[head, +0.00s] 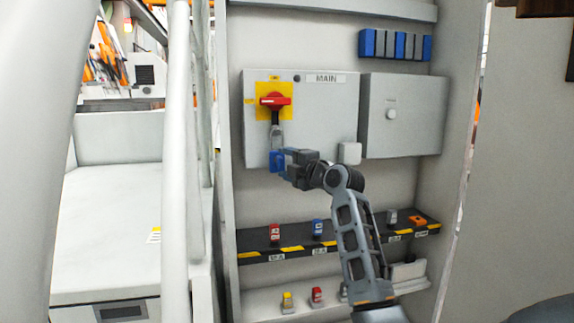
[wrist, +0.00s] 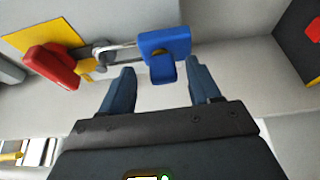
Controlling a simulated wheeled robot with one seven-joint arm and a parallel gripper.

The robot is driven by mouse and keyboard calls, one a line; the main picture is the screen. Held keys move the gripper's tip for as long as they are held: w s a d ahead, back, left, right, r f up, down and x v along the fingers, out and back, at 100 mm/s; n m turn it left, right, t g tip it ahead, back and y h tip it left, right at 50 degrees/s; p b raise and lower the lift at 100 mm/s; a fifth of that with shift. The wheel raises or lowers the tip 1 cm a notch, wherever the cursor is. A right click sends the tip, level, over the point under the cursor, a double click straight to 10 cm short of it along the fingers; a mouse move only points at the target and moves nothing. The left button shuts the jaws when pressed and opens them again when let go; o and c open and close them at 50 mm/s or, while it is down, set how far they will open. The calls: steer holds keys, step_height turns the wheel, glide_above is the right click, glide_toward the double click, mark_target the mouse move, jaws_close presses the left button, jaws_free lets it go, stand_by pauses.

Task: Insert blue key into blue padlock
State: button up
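The blue padlock (head: 276,161) hangs by its metal shackle below the red switch handle (head: 275,100) on the MAIN box. In the wrist view the padlock (wrist: 165,41) is ahead of my gripper, with its shackle running left towards the red handle (wrist: 50,66). A blue tab (wrist: 162,71), which looks like the blue key's head, sits against the padlock's near side; how deep it goes is hidden. My gripper (wrist: 160,78) is open, its fingers on either side of the tab with visible gaps. In the head view my gripper (head: 284,161) is close to the padlock's right side.
A grey box (head: 403,115) stands to the right of the MAIN box (head: 330,110). Below, a striped shelf (head: 347,239) carries red, blue, grey and orange items. A lower ledge (head: 262,303) holds more small items. A white railing (head: 176,160) stands at the left.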

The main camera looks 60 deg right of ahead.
steer(key=shift+s, duration=0.1)
steer(key=v, duration=0.7)
steer(key=shift+s+a+b, duration=0.15)
steer(key=shift+s+b, duration=0.15)
steer(key=shift+b, duration=0.05)
steer(key=shift+a+f, duration=0.1)
stand_by(1.0)
steer(key=a+f+m+g+y+p, duration=0.1)
steer(key=a+f+m+p, duration=0.35)
steer(key=a+f, duration=1.2)
steer(key=s+a+f+m+y, duration=0.1)
steer(key=s+a+f+m, duration=0.2)
steer(key=a, duration=0.5)
steer(key=s+a+f+m+y, duration=0.1)
steer(key=s+a+m, duration=0.1)
steer(key=s+a, duration=0.45)
steer(key=s+a+r+m+y+p, duration=0.1)
steer(key=s+a+r+y, duration=0.1)
steer(key=s+a, duration=0.5)
steer(key=s+a+r+m+y+p, duration=0.2)
steer(key=s+a, duration=0.5)
steer(key=s, duration=0.4)
steer(key=shift+s+a+r+y, duration=0.35)
steer(key=shift+r+y, duration=0.25)
steer(key=shift+r, duration=0.35)
